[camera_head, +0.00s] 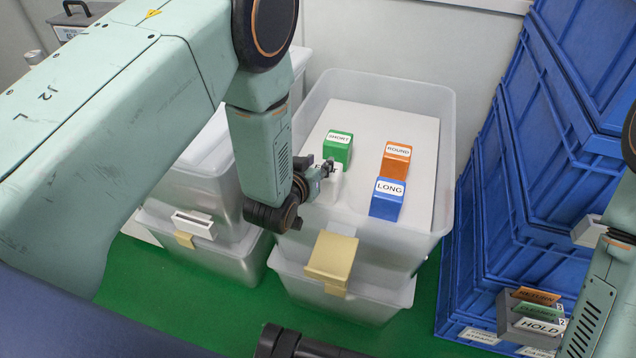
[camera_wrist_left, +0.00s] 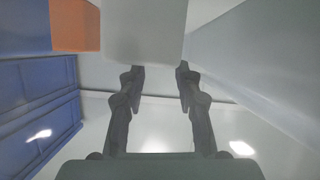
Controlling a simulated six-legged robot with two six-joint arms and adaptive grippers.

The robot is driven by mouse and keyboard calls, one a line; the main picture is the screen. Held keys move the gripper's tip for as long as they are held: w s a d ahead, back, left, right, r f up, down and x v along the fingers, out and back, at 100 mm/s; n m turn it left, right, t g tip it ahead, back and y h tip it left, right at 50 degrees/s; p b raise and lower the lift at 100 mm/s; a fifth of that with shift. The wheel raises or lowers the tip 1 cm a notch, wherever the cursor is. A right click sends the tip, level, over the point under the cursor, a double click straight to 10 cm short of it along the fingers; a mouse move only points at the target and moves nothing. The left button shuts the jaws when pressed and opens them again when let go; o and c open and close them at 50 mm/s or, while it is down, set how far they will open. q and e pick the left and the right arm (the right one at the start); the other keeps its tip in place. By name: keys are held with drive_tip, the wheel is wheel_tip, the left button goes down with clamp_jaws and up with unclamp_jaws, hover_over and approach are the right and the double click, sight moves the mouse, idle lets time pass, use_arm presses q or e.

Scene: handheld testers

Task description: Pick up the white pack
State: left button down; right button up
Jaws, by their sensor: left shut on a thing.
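The white pack (camera_head: 327,190) is a small white block with a partly covered label on top. It is in the clear plastic bin, at the left of a white board, partly hidden behind my left gripper (camera_head: 325,168). In the left wrist view the pale pack (camera_wrist_left: 145,30) shows at the fingertips of the left gripper (camera_wrist_left: 158,70). I cannot tell whether the pack touches the board. My right arm shows at the right edge, but its gripper is not in view.
Close by stand a green SHORT block (camera_head: 338,148), an orange ROUND block (camera_head: 396,160) and a blue LONG block (camera_head: 387,199). The bin's clear walls (camera_head: 442,150) surround them. Blue crates (camera_head: 540,150) stand at the right, and another clear bin (camera_head: 205,180) at the left.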

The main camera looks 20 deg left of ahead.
use_arm(q)
drive_tip(key=shift+s+d+f, duration=0.1)
drive_tip(key=shift+s+f, duration=0.25)
drive_tip(key=shift+f, duration=0.1)
wheel_tip(320, 180, up, 10)
drive_tip(key=p, duration=0.4)
drive_tip(key=shift+w, duration=0.3)
drive_tip(key=shift+r, duration=0.15)
drive_tip(key=c, duration=0.7)
unclamp_jaws()
drive_tip(key=shift+o, duration=1.4)
drive_tip(key=shift+s, duration=0.1)
